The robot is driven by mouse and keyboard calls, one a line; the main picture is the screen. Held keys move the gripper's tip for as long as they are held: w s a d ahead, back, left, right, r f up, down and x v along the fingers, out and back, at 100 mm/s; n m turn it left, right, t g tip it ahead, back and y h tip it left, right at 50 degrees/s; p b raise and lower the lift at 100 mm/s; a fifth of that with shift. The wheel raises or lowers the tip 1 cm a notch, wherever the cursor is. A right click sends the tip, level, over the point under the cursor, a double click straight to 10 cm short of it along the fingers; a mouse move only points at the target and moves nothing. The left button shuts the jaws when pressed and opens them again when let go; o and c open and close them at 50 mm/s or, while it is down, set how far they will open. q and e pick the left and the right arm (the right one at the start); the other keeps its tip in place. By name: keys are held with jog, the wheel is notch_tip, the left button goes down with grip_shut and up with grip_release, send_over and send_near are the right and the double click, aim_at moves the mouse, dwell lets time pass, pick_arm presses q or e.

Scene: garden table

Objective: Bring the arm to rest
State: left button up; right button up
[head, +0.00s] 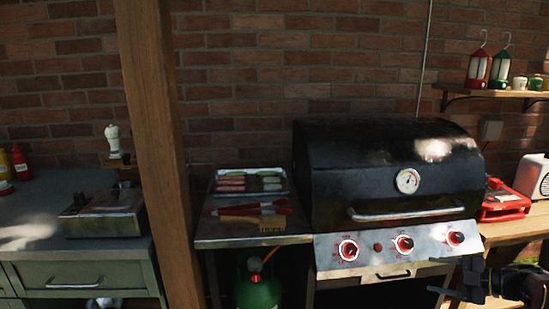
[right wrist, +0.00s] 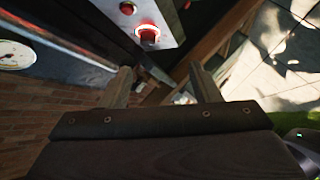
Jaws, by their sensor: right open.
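My right gripper (head: 458,280) is at the lower right of the head view, in front of the right end of the grill's control panel. In the right wrist view its two fingers (right wrist: 160,84) stand apart with nothing between them. The black grill (head: 395,170) has its lid down. Its silver panel carries red-ringed knobs (head: 403,244), and one knob (right wrist: 148,36) also shows in the right wrist view, beyond the fingers. My left gripper is not in view.
A tray of food (head: 249,194) and red-handled tools (head: 250,210) lie on the side shelf left of the grill. A wooden post (head: 155,130) stands further left. A red case (head: 503,203) lies on the wooden table at right. A green gas bottle (head: 258,287) stands below.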

jog(key=w+d+r+m+t+h+p, duration=0.1)
jog(key=w+r+m+t+h, duration=0.2)
jog(key=r, duration=0.6)
jog(key=w+r+m+t+h+p, duration=0.1)
jog(key=r+m+t+h, duration=0.25)
jog(key=r, duration=0.45)
jog(key=s+r+m+h+p, duration=0.3)
jog(key=s+r+m+h, duration=0.5)
jog(key=m, duration=0.2)
pick_arm(q)
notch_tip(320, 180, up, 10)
jog(key=p, duration=0.4)
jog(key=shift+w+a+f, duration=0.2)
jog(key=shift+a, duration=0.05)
pick_arm(e)
jog(key=s+a+f+m+g+y, duration=0.1)
jog(key=s+a+f+g+y, duration=0.1)
jog(key=s+a, duration=0.6)
jog(key=s+a+f+m+g+y, duration=0.2)
jog(key=s+a+f+g, duration=0.3)
jog(key=s+a, duration=0.4)
jog(key=s+a+f+m+g+y, duration=0.2)
jog(key=s+a+f, duration=0.3)
jog(key=s+a, duration=0.3)
jog(key=s+g+y, duration=0.1)
jog(key=s, duration=0.2)
jog(key=shift+s+a+f, duration=0.15)
jog(key=shift+s+f, duration=0.15)
jog(key=shift+s, duration=0.05)
jog(key=shift+y, duration=0.25)
